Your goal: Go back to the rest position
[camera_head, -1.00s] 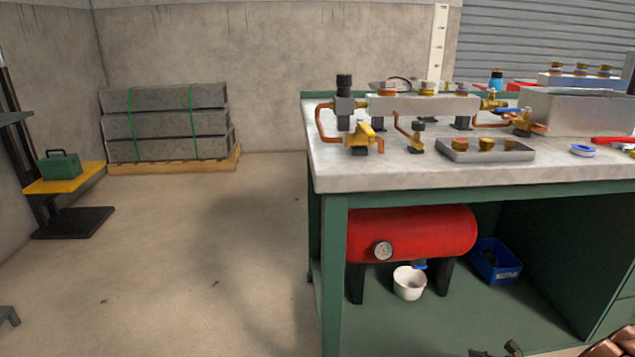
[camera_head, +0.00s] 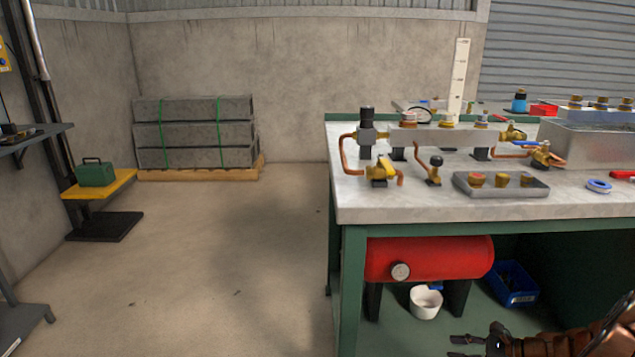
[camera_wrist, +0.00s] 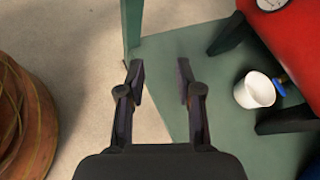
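My gripper (camera_wrist: 160,74) is open in the wrist view, with its two dark fingers apart and nothing between them. It points down over the floor and the green lower shelf (camera_wrist: 225,125) of the workbench. In the head view my gripper (camera_head: 462,346) shows at the bottom right edge, in front of the bench. The red tank (camera_head: 450,257) with a round gauge (camera_head: 400,271) lies under the bench top. A white cup (camera_head: 425,302) stands below it; the cup also shows to the right of my fingers in the wrist view (camera_wrist: 254,92).
The bench top (camera_head: 400,205) carries a valve manifold (camera_head: 445,136) and a metal tray (camera_head: 500,186). A blue bin (camera_head: 512,285) is on the lower shelf. A yellow stand (camera_head: 100,187) with a green box (camera_head: 95,173) is at left. Open floor (camera_head: 220,260) lies between.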

